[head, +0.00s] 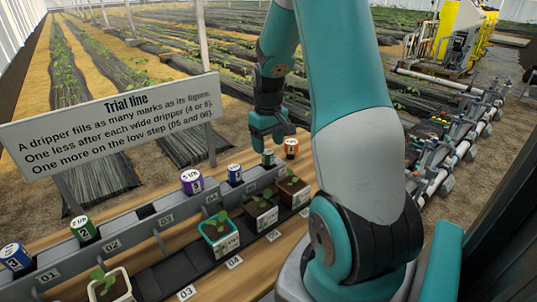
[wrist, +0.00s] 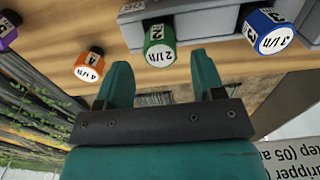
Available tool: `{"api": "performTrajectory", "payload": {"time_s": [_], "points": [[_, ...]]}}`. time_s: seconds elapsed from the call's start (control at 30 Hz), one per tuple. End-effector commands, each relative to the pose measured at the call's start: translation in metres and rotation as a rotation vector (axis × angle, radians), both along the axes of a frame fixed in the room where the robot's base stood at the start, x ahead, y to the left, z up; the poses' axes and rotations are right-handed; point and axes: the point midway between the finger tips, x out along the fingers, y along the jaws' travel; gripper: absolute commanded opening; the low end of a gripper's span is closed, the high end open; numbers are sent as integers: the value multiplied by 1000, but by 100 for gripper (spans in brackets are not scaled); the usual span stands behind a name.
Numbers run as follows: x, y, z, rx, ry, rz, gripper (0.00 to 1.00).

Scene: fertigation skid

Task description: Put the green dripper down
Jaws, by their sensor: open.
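A green dripper (head: 268,158) with a white top stands at the right part of the grey rail, directly below my gripper (head: 269,140). It also shows in the wrist view (wrist: 159,46), upright beside a grey rail block, just ahead of the gap between my fingers. My gripper (wrist: 163,85) is open and its fingers are apart, with nothing between them. The dripper looks clear of both fingers. A second green dripper (head: 84,230) stands in the rail near label 02.
A blue dripper (head: 235,174) and an orange dripper (head: 291,148) flank the green one. A purple dripper (head: 191,181) and another blue one (head: 16,256) stand farther left. An empty slot (head: 148,211) shows. Potted seedlings (head: 220,235) line the front; a sign (head: 115,125) stands behind.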

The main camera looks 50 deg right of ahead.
Motion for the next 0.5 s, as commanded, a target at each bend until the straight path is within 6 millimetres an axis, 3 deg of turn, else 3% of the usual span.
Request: {"api": "performTrajectory", "payload": {"time_s": [0.2,0.5], "points": [[0,0,46,-2,-3,0,62],[0,0,68,0,0,0,62]]}}
